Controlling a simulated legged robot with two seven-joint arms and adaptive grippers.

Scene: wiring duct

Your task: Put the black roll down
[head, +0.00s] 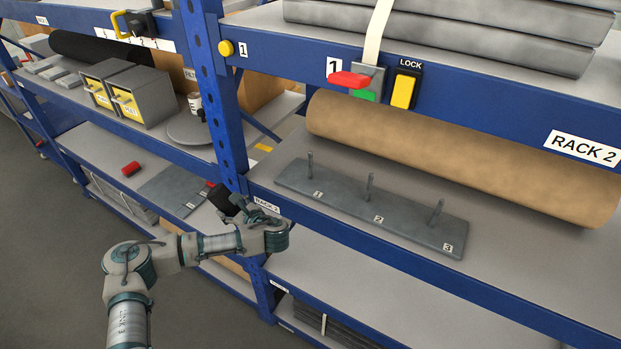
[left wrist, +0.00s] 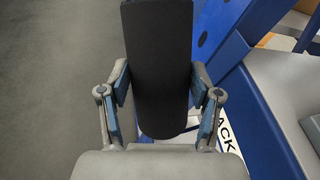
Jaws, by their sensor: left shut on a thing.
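The black roll (head: 221,198) is in my left gripper (head: 243,211), in front of the blue rack post in the head view. In the left wrist view the black roll (left wrist: 160,65) stands between the two blue-padded fingers of the left gripper (left wrist: 160,93), which is shut on it. In the head view the gripper partly hides the roll. My right gripper is not in view.
A grey plate with three numbered pegs (head: 372,208) lies on the rack 2 shelf, before a big brown roll (head: 450,155). A red cylinder (head: 131,169) and a grey plate (head: 170,189) are on the left lower shelf. The blue post (head: 215,95) stands close to my gripper.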

